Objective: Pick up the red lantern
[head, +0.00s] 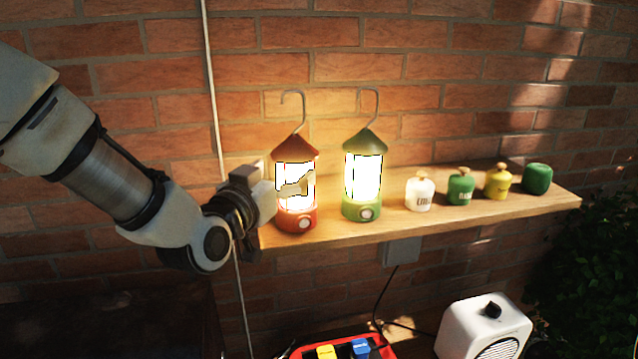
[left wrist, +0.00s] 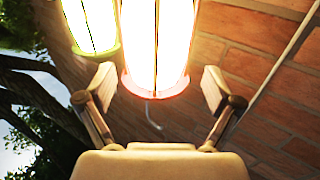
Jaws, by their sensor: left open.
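The red lantern (head: 297,219) stands lit and upright at the left end of the wooden shelf (head: 400,228), its hook upward. It has a red roof and a red base with a round pale knob. My left gripper (head: 296,187) is at the height of its glowing glass and covers part of it. In the left wrist view, my left gripper (left wrist: 158,88) is open, with one finger to each side of the red lantern (left wrist: 156,40). I cannot tell whether either finger touches it. My right gripper is not in view.
A lit green lantern (head: 362,208) stands close to the right of the red one. Several small canisters, including a white one (head: 419,192), stand farther right on the shelf. A brick wall (head: 450,70) is close behind. Below are a red tray (head: 386,350) and a white box with a knob (head: 484,330).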

